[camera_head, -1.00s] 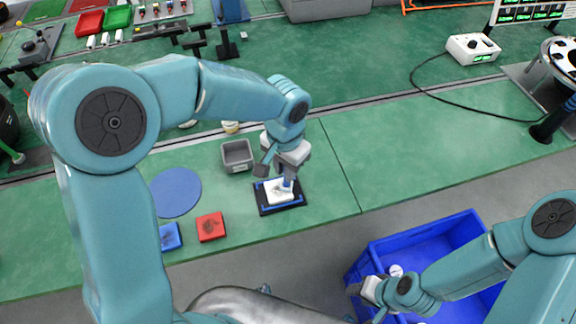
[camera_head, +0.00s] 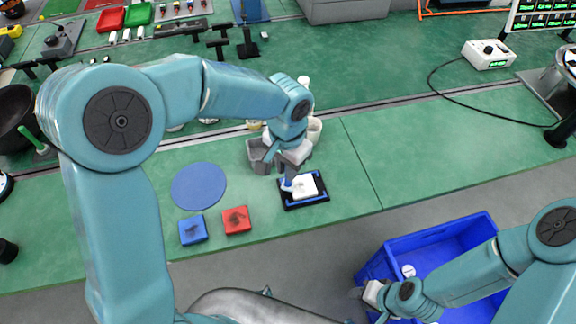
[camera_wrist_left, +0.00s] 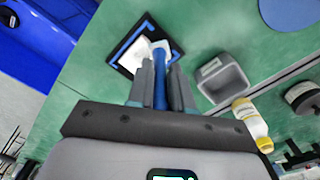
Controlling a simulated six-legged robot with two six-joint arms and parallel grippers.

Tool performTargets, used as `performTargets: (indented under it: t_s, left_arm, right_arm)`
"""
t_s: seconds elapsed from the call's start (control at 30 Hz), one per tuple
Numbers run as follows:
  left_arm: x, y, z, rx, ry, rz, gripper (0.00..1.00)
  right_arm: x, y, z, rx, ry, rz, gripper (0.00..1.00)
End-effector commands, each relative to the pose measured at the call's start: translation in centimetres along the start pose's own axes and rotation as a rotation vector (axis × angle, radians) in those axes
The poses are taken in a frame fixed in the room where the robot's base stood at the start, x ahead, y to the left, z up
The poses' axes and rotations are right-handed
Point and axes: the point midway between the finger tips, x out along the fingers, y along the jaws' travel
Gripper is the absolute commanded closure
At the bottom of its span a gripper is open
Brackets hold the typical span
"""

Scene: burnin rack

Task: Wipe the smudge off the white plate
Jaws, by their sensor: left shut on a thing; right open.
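The white plate (camera_head: 307,186) sits in a black holder with a blue inner edge (camera_head: 318,202) near the bench's front edge. It also shows in the left wrist view (camera_wrist_left: 136,57). A faint grey mark shows on the plate; its extent is unclear. My left gripper (camera_head: 290,172) is shut on a blue-handled tool (camera_wrist_left: 160,93), held tip-down over the left part of the plate. The tool's pale end appears to touch the plate, but the contact is partly hidden. My right gripper (camera_head: 364,292) is open and empty by the blue crate, away from the plate.
A red plate (camera_head: 236,220) and a blue plate (camera_head: 192,230), both with dark marks, lie left of the holder. A round blue mat (camera_head: 199,186) lies behind them. The blue crate (camera_head: 474,232) is at right.

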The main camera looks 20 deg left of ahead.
Motion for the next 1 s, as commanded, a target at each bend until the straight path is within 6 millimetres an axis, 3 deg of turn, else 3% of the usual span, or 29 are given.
performTargets:
  t_s: [0.03,0.27,0.7,1.0]
  left_arm:
    - [-1.5,0.1,-0.2,0.000,0.007,0.000,1.00]
    - [-2.7,0.1,-0.3,0.000,0.004,0.001,1.00]
    - [-6.7,-0.3,-0.1,-0.001,0.005,0.001,1.00]
    - [-7.4,-0.4,0.1,-0.001,0.003,0.001,1.00]
  right_arm:
    - [-0.5,-0.2,0.0,0.000,0.000,0.000,0.57]
    - [-1.5,-0.5,0.0,0.001,0.001,0.000,0.57]
    - [-4.5,-1.6,0.1,0.000,0.000,0.000,0.57]
    - [-4.9,-1.8,0.1,0.000,0.000,0.000,0.57]
